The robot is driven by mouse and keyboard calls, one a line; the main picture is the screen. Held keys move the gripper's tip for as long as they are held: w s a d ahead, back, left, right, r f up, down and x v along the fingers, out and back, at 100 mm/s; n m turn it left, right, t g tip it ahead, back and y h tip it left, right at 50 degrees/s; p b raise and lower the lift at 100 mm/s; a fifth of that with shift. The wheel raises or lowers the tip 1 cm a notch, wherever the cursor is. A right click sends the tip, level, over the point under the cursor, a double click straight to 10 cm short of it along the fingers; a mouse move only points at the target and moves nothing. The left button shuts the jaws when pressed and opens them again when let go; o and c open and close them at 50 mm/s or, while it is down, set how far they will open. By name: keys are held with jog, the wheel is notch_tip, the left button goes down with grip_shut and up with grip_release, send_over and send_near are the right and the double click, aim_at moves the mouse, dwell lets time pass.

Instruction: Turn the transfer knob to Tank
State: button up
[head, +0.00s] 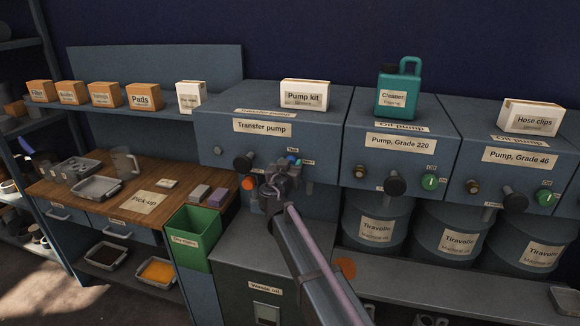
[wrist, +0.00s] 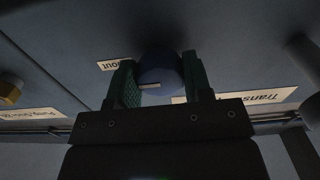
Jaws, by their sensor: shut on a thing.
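The transfer knob (wrist: 160,72) is round and blue with a white pointer mark, which lies nearly level on its lower left part in the wrist view. My gripper (wrist: 158,82) has its two green fingers on either side of the knob, shut on it. In the head view my gripper (head: 283,178) is at the front of the transfer pump cabinet (head: 225,150) and covers much of the knob area. A small Tank label (head: 292,151) shows just above it. In the wrist view a partly hidden label (wrist: 109,65) is beside the left finger.
A black knob (head: 243,163) and an orange button (head: 248,183) are left of my gripper. A green bin (head: 195,238) stands lower left. The Grade 220 pump cabinet (head: 400,170) is to the right, with grey drums (head: 377,222) below it.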

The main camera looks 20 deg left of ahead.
jog(key=n, duration=0.8)
jog(key=shift+d+n, duration=0.1)
jog(key=shift+n, duration=0.2)
jog(key=n, duration=0.4)
jog(key=shift+n, duration=0.3)
jog(key=shift+r+n, duration=0.1)
jog(key=shift+n, duration=2.1)
jog(key=o, duration=0.9)
